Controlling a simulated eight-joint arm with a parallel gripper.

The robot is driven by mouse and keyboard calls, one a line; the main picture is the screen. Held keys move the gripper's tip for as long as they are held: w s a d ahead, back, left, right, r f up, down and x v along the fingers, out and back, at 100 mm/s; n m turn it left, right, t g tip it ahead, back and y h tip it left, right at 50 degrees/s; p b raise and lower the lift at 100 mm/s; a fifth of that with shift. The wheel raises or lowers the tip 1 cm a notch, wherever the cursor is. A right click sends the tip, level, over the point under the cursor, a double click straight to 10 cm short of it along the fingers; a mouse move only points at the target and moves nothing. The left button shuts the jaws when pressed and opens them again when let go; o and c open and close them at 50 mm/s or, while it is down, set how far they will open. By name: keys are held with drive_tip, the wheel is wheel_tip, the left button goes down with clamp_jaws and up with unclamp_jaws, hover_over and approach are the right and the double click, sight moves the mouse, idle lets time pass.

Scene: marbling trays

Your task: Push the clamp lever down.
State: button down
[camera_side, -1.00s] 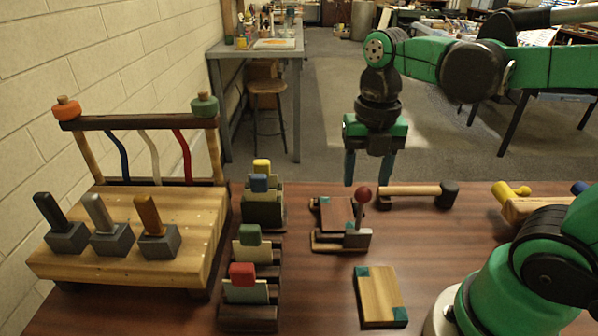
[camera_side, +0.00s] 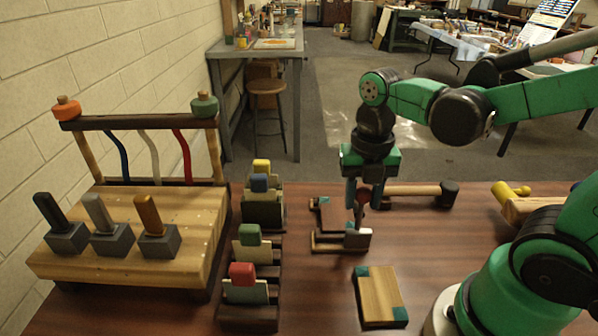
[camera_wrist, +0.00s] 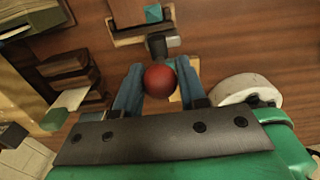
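The clamp (camera_side: 326,243) lies on the table, with a wooden block in it. Its lever stands roughly upright at the clamp's right end and carries a red ball knob (camera_side: 363,193). My gripper (camera_side: 364,204) points down over the lever, with one blue finger on each side of the knob. In the wrist view the red knob (camera_wrist: 160,80) sits between the fingertips of my gripper (camera_wrist: 160,77). The fingers look parted, with narrow gaps beside the knob; contact is not clear. The lever's lower part is partly hidden.
A wooden mallet (camera_side: 420,190) lies right of the clamp. A wooden block with teal corners (camera_side: 380,296) lies in front. A rack with coloured-topped pieces (camera_side: 248,318) stands left, beside a wooden stand with several handled tools (camera_side: 200,235).

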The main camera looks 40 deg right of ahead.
drive_tip(key=shift+w+d+f, duration=0.1)
drive_tip(key=shift+w+d, duration=0.45)
drive_tip(key=shift+d, duration=0.05)
drive_tip(key=shift+w+d+f, duration=0.1)
drive_tip(key=shift+w+d, duration=0.2)
drive_tip(key=shift+w, duration=0.05)
drive_tip(key=shift+w+d, duration=0.1)
drive_tip(key=shift+f, duration=0.1)
